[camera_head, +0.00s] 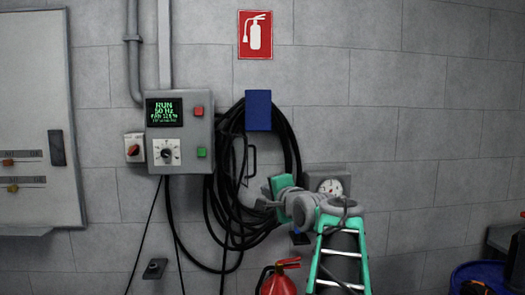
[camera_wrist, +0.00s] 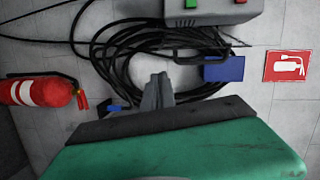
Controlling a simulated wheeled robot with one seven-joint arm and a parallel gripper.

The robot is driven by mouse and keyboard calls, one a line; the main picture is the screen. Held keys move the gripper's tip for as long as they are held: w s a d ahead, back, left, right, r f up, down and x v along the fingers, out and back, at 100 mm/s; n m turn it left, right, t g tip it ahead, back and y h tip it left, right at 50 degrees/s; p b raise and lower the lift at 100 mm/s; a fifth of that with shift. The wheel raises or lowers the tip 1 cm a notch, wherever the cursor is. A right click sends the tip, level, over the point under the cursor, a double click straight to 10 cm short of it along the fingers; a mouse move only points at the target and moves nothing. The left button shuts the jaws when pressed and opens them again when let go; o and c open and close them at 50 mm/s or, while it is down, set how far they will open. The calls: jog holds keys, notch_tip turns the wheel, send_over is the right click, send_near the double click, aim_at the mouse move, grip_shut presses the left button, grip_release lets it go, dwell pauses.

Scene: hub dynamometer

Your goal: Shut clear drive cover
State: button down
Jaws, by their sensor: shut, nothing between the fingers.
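The grey drive box (camera_head: 180,132) hangs on the wall at left of centre, with a lit green display reading RUN and 50 Hz. The box's edge with green and red buttons shows in the wrist view (camera_wrist: 225,14). A dark handle (camera_head: 252,160) stands out right of the box, in front of the cable coil. It seems to belong to the clear cover, swung open, but the clear sheet itself is hard to make out. My gripper (camera_head: 258,203) is shut and empty, below and right of the handle, apart from it. Its closed fingers show in the wrist view (camera_wrist: 158,80).
A black cable coil (camera_head: 289,150) hangs under a blue holder (camera_head: 258,110) behind my gripper. A red extinguisher (camera_head: 278,281) stands below. A gauge (camera_head: 331,187) is behind my arm. A small switch box (camera_head: 134,147) sits left of the drive. The wall below the drive holds hanging cables.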

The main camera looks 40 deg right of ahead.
jog(key=s+d+r+m+t+h, duration=0.1)
jog(key=s+d+r+m, duration=0.1)
jog(key=s+d+r, duration=0.3)
jog(key=w+a+r+p+x, duration=0.15)
jog(key=p+x, duration=0.35)
jog(key=x, duration=0.7)
jog(key=a, duration=0.2)
jog(key=s+a, duration=0.1)
jog(key=a, duration=0.1)
